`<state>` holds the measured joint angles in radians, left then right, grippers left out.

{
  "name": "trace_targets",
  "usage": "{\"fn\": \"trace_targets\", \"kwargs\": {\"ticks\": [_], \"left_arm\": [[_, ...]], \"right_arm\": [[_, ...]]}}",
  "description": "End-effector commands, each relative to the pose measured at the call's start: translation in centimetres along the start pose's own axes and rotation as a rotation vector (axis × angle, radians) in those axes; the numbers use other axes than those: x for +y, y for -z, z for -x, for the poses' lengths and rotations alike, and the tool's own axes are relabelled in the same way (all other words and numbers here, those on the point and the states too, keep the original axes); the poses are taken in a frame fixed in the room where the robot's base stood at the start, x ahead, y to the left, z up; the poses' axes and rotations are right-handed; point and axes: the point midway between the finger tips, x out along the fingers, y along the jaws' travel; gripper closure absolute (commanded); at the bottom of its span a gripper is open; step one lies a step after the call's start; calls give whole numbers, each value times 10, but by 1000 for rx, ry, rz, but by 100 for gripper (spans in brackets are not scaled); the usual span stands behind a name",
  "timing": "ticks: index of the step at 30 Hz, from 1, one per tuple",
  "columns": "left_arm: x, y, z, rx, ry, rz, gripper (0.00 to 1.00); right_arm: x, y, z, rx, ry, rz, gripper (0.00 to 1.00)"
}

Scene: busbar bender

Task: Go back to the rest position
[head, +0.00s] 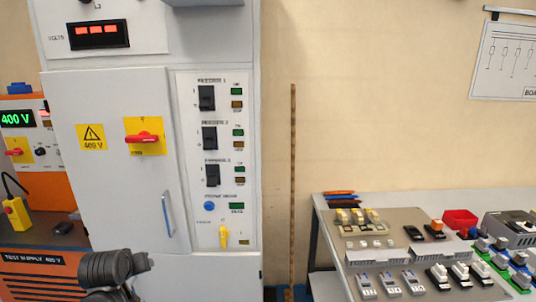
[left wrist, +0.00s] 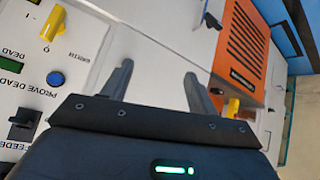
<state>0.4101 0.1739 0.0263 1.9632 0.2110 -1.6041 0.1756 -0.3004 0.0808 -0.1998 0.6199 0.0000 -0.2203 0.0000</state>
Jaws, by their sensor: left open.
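My left gripper (left wrist: 158,76) is open and empty in the left wrist view, its two dark fingers apart over the pale grey cabinet front. In the head view only dark links of my left arm show at the bottom left, in front of the grey cabinet (head: 105,185); its fingers cannot be made out there. My right gripper is in neither view. On the cabinet are a red-handled switch (head: 143,137), several black feeder switches, a blue button (head: 209,206) and a yellow handle (head: 223,236). The blue button (left wrist: 55,79) and yellow handle (left wrist: 53,22) also show in the left wrist view.
An orange 400 V test supply (head: 45,188) stands left of the cabinet. A grey bench (head: 330,240) at the right holds several modules, tools and a red bin (head: 459,219). A thin brown upright rod (head: 293,185) stands between cabinet and bench.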

Motion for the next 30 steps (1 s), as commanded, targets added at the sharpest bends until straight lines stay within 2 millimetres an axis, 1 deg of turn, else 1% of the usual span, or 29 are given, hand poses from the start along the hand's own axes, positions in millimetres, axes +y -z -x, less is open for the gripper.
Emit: {"fn": "trace_targets", "kwargs": {"ticks": [1, 2, 3, 4, 5, 6, 9, 12, 15, 18, 21, 27, 28, 30], "left_arm": [[-4, -47, -3, -49, 5, -59, 41], [-6, -72, -2, -74, 6, -94, 41], [-8, -104, 0, -107, 4, -139, 41], [-10, -129, 3, -133, 1, -173, 41], [-12, -153, 8, -158, -3, -205, 41], [-15, -183, 15, -191, -10, -246, 41], [-20, -243, 35, -260, -31, -329, 41], [-25, -286, 56, -313, -52, -387, 41], [-29, -319, 75, -358, -70, -430, 41], [-32, -346, 94, -396, -89, -465, 41], [-34, -369, 112, -431, -108, -496, 41], [-39, -406, 147, -493, -143, -545, 41], [-39, -409, 135, -493, -140, -544, 41], [-38, -418, 119, -500, -139, -544, 41]], "right_arm": [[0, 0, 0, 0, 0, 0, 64], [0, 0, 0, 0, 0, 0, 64], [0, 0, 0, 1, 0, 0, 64], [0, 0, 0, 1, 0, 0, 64], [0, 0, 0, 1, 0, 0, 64], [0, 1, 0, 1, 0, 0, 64], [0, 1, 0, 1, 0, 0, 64], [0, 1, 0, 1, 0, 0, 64], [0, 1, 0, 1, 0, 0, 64], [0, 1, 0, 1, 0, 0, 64], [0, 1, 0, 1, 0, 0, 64], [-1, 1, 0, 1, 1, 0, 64], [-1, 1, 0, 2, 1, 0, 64], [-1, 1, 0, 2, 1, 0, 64]]}}
